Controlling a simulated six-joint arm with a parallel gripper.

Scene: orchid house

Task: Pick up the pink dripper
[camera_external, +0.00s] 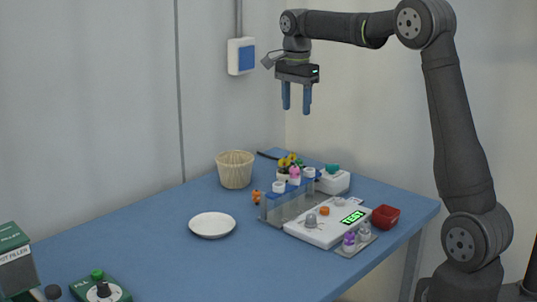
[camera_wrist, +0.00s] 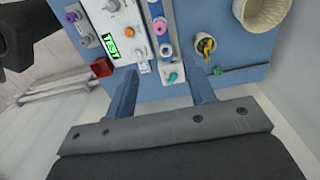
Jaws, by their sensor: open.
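The pink dripper (camera_external: 294,172) is a small pink-topped piece among the white-capped items at the back of the tube rack (camera_external: 284,206). In the wrist view a pink ring-like top (camera_wrist: 160,25) shows in the row of rack items, and I take it to be the same dripper. Its lower part is hidden in the external view. My gripper (camera_external: 296,110) is open and empty, pointing down, high above the rack and well apart from the dripper. Its two blue fingers also show in the wrist view (camera_wrist: 163,75).
A white device with a green TEST display (camera_external: 353,217) stands in front of the rack, with a red bin (camera_external: 386,217) to its right. A teal piece (camera_external: 332,169) tops a white box behind. A basket (camera_external: 235,170) and white plate (camera_external: 212,225) are left; the blue table there is mostly clear.

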